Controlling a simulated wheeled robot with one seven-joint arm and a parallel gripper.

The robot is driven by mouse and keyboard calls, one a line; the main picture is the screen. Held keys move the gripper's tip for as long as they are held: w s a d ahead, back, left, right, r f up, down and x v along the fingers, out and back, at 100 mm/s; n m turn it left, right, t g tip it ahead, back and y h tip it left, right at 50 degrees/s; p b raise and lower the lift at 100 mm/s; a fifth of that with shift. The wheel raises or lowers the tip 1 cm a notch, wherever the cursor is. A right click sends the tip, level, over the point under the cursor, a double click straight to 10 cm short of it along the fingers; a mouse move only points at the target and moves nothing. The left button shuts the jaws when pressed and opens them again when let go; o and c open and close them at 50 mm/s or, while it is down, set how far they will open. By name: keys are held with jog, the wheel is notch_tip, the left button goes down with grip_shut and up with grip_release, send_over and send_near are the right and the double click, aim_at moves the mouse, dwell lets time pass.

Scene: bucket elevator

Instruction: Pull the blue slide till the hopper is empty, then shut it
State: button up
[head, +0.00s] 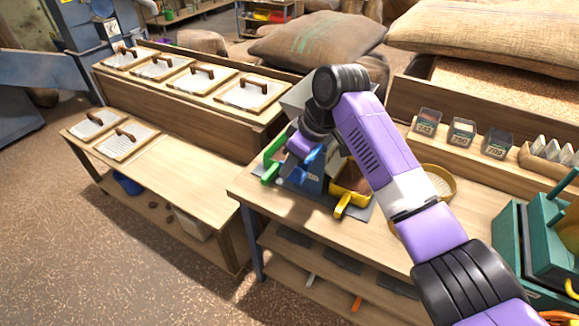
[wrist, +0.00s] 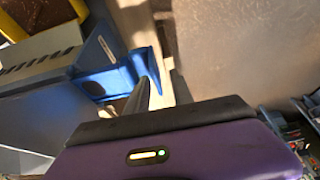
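The blue slide (head: 311,160) shows as a small blue part at the front of the bench machine in the head view, partly behind my arm. In the wrist view a blue flanged part (wrist: 110,72) with a pale label stands left of my fingers.
A green handle (head: 270,160) is left of the blue slide and a yellow handle (head: 350,204) is right of it. Labelled jars (head: 462,133) and a teal machine (head: 540,245) stand to the right. The lower left bench (head: 165,160) has bare wood.

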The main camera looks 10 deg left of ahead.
jog(key=v, duration=0.6)
jog(key=shift+b, duration=0.4)
jog(key=shift+r, duration=0.15)
